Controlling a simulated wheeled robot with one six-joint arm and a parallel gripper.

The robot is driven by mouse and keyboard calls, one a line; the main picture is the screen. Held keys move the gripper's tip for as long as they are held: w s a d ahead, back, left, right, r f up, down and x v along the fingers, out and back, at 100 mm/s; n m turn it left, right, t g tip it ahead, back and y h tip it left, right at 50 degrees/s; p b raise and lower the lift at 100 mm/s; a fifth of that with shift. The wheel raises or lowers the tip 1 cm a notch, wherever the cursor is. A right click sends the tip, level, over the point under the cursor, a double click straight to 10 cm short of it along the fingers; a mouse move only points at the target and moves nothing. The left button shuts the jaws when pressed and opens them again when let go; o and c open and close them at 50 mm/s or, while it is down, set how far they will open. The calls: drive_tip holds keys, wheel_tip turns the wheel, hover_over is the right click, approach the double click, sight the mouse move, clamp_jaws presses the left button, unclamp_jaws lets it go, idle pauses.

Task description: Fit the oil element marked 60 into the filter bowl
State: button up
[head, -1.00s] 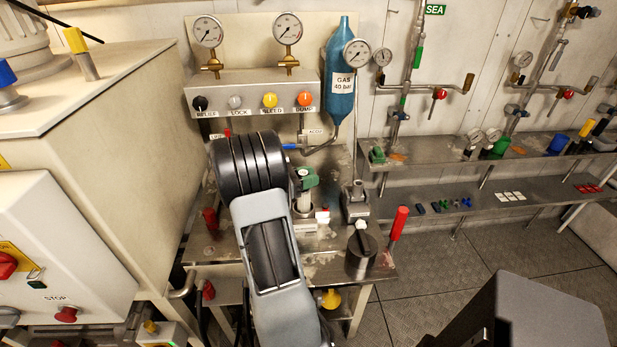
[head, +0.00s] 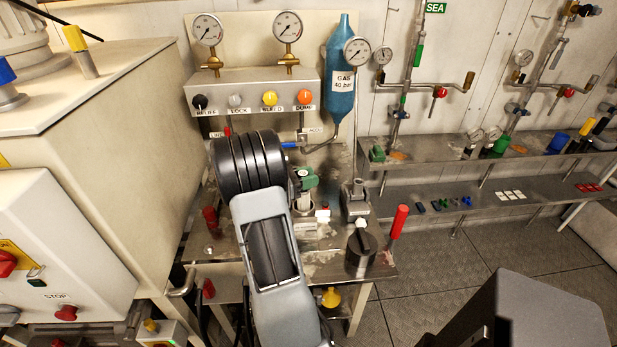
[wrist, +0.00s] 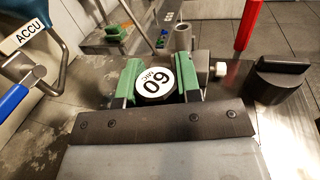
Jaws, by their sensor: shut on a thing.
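The oil element shows its round white end, marked 60 MIC (wrist: 157,76), face up in the wrist view. My gripper (wrist: 156,82) is shut on it, with a green finger on each side. In the head view my gripper (head: 305,179) is partly hidden behind my black wrist, above the bench. A pale cylinder (head: 304,203) shows below the fingers, over a fitting with a white label (head: 305,227), which may be the filter bowl. I cannot tell whether the element is inside it or above it.
A black cap with a grip bar (head: 361,250) stands on the bench at right, near a red handle (head: 398,221). A metal block with an upright socket (head: 355,198) stands behind. A gauge panel (head: 250,92) and blue gas bottle (head: 341,80) rise at the back.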

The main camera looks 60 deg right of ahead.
drive_tip(key=shift+f+b, duration=1.95)
drive_tip(key=shift+f, duration=1.25)
drive_tip(key=shift+r, duration=0.25)
drive_tip(key=shift+r+p, duration=2.9)
drive_tip(key=shift+r, duration=0.1)
drive_tip(key=shift+p, duration=0.35)
